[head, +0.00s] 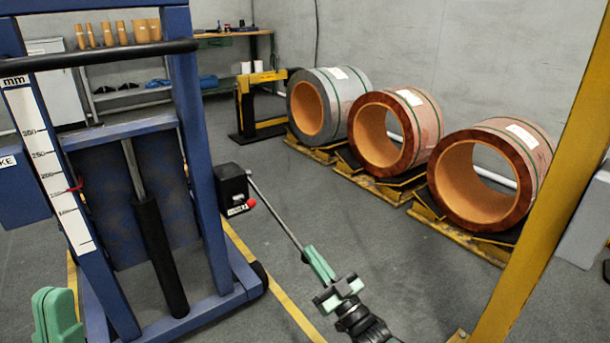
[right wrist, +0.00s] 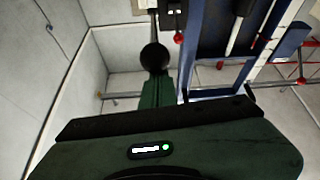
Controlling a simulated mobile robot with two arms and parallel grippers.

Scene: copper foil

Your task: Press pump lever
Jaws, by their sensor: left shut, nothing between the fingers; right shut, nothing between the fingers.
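The pump is a black box (head: 233,188) on the right post of the blue frame, with a small red knob on its side. Its lever, a thin metal rod (head: 277,210), slopes down to the right from the box. In the right wrist view the lever's black ball end (right wrist: 154,57) sits just past my fingertips. My right gripper (head: 311,252) is shut and empty at the lever's lower end; its green fingers also show in the right wrist view (right wrist: 158,88). I cannot tell whether they touch the ball. My left gripper (head: 54,292) is shut and empty at the lower left.
The blue press frame (head: 205,165) with a mm scale (head: 48,165) and a black cylinder (head: 160,258) fills the left. Several copper foil rolls (head: 470,205) rest on yellow stands behind. A yellow post (head: 545,190) stands at right. Floor between is clear.

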